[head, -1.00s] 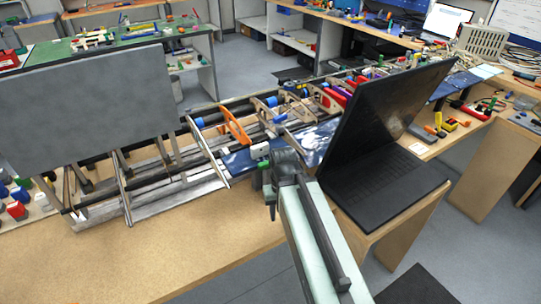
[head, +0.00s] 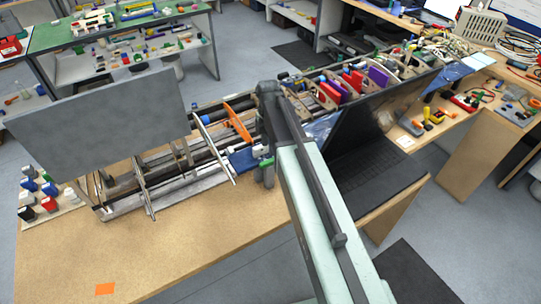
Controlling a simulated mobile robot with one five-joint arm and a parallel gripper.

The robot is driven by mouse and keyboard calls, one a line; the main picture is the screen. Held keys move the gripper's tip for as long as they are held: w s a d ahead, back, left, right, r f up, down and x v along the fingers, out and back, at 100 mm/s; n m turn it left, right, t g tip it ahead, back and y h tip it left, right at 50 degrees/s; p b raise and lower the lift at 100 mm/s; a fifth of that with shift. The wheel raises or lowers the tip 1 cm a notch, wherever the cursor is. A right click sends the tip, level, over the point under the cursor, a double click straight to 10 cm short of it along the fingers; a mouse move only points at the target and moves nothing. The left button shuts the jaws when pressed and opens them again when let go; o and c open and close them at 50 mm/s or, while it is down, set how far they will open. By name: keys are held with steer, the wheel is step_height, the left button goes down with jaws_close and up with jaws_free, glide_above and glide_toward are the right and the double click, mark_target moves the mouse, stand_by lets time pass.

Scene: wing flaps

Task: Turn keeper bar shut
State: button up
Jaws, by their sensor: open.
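An orange bar (head: 237,122) lies slanted across the wing frame (head: 190,145), just left of my arm. It is the only piece here that looks like a keeper bar; I cannot tell whether it is turned fully shut. A large flat grey panel (head: 95,118) stands raised over the left end of the frame. My gripper (head: 264,180) is open, pointing down at the frame's front edge, right of and nearer than the orange bar.
An open black laptop (head: 375,165) stands close right of my arm. Red, blue and white small items (head: 42,195) stand left of the frame. The bench front (head: 170,240) is clear except for an orange patch (head: 105,289). Tools (head: 440,115) lie at the right.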

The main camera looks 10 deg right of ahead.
mark_target(269, 160)
step_height(269, 160, down, 8)
steer(key=b, duration=0.7)
steer(key=shift+b, duration=0.4)
steer(key=shift+r, duration=0.1)
jaws_close()
